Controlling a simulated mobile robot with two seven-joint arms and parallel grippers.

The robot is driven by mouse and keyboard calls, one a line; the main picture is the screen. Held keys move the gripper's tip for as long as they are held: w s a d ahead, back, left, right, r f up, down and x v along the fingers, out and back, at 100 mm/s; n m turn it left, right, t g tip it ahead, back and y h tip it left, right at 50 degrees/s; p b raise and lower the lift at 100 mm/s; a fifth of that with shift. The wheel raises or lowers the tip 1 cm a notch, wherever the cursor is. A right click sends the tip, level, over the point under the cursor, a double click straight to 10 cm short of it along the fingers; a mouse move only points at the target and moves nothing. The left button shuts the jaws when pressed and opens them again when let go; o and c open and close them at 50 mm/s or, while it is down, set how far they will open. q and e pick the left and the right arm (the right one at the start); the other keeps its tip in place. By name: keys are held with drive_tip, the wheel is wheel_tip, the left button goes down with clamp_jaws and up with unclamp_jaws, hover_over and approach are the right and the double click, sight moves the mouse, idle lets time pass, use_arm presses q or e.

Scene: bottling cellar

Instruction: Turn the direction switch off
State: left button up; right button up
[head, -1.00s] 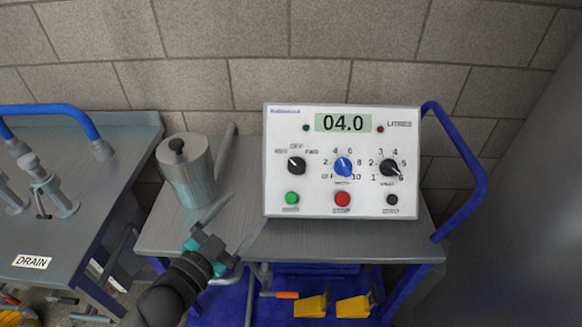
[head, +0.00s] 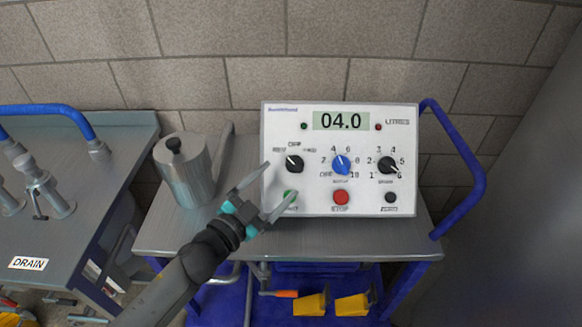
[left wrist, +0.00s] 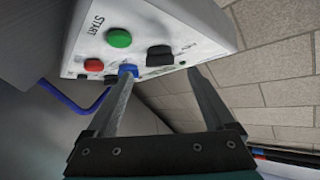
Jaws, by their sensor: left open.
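The direction switch (head: 294,164) is a black knob at the left of the white control panel (head: 400,205), with REV, OFF and FWD marks around it. Its white pointer line seems to lean up-left, towards REV. In the left wrist view the knob (left wrist: 160,56) shows between the finger lines, ahead of the tips. My left gripper (head: 280,180) is open and empty, just in front of the panel's left part. One fingertip is left of the knob, the other below it over the green START button (head: 290,197), partly hiding it. My right gripper is in neither view.
A blue knob (head: 341,165), another black knob (head: 388,166), a red STOP button (head: 341,197) and a black ZERO button (head: 390,197) share the panel. The display (head: 341,121) reads 04.0. A metal lidded jug (head: 187,177) stands left on the cart (head: 330,245).

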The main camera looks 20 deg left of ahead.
sight(292, 167)
use_arm(q)
drive_tip(key=shift+x, duration=3.1)
drive_tip(key=shift+c, duration=0.2)
drive_tip(key=c, duration=1.3)
